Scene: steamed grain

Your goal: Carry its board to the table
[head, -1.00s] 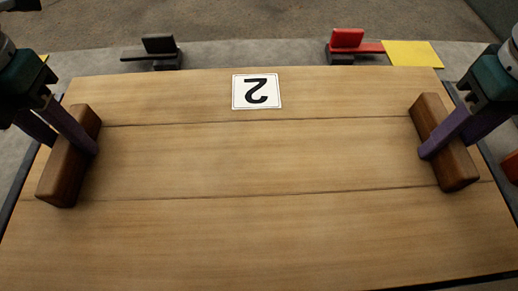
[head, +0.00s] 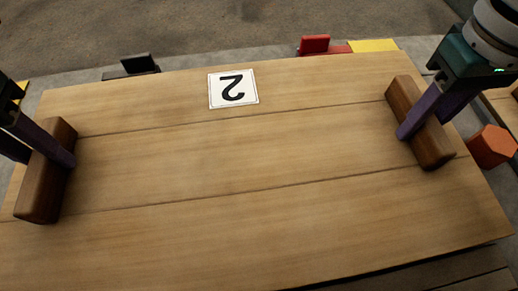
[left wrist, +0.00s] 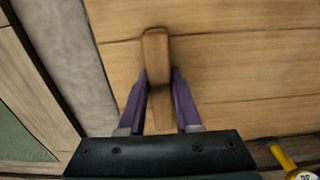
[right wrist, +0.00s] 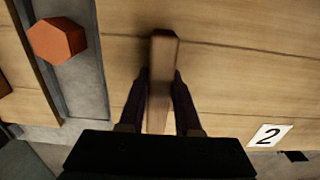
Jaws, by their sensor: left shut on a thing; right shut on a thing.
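A wide wooden board (head: 240,170) made of planks fills most of the head view, with a white label reading 2 (head: 233,88) near its far edge. A dark wooden handle bar stands at each end. My left gripper (head: 62,155) is shut on the left handle (head: 40,200), which also shows between purple fingers in the left wrist view (left wrist: 156,55). My right gripper (head: 410,130) is shut on the right handle (head: 432,145), also seen in the right wrist view (right wrist: 162,65). The board is tilted in the head picture, right end higher.
Beyond the far edge are a black bracket-like item (head: 138,65), a red one (head: 315,45) and a yellow patch (head: 373,45). An orange-red hexagonal piece (head: 491,146) is beside the board's right end. A yellow-handled item (left wrist: 283,156) shows at the left wrist view's lower right.

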